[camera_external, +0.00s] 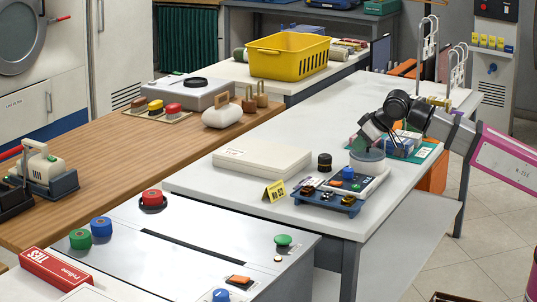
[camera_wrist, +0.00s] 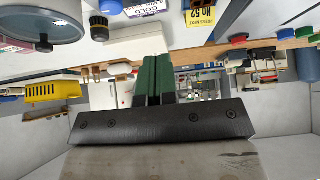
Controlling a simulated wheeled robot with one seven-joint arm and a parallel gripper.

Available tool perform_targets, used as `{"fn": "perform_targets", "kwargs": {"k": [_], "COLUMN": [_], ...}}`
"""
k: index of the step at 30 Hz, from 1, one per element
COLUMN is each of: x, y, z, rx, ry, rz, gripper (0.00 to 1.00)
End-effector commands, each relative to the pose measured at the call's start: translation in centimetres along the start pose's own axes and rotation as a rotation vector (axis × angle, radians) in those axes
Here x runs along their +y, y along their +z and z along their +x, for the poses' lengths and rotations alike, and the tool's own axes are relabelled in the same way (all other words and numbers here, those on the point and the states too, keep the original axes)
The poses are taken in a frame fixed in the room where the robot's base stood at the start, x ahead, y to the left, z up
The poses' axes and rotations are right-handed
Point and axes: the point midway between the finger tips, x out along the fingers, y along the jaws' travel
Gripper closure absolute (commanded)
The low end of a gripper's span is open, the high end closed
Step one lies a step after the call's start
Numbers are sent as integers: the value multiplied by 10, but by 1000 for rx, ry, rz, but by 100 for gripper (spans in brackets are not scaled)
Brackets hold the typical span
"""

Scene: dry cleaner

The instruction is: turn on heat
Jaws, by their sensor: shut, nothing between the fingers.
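My gripper (camera_external: 360,140) is above the white table, just behind a small control unit. Its dark green fingers show in the wrist view (camera_wrist: 153,75), pressed together and empty. The control unit (camera_external: 378,185) is white and dark blue, with an orange and a blue button on its panel and a round grey disc (camera_external: 368,160) at its back. A black knob (camera_external: 324,162) stands beside it; it also shows in the wrist view (camera_wrist: 99,30). The fingers appear apart from the unit. No heat label is readable, so I cannot tell which control is for heat.
A white flat box (camera_external: 262,161) and a yellow No 52 sign (camera_external: 274,191) lie left of the unit. A yellow basket (camera_external: 288,55) stands behind. A grey counter (camera_external: 190,235) with red, blue and green buttons is in front. The white table's front right is bare.

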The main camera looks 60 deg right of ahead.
Motion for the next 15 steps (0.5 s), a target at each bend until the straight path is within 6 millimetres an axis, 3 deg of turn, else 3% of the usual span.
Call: {"fn": "perform_targets", "kwargs": {"k": [15], "x": [0], "y": [-1], "z": [78], "rx": [-2], "ry": [1], "rz": [0], "gripper": [100]}}
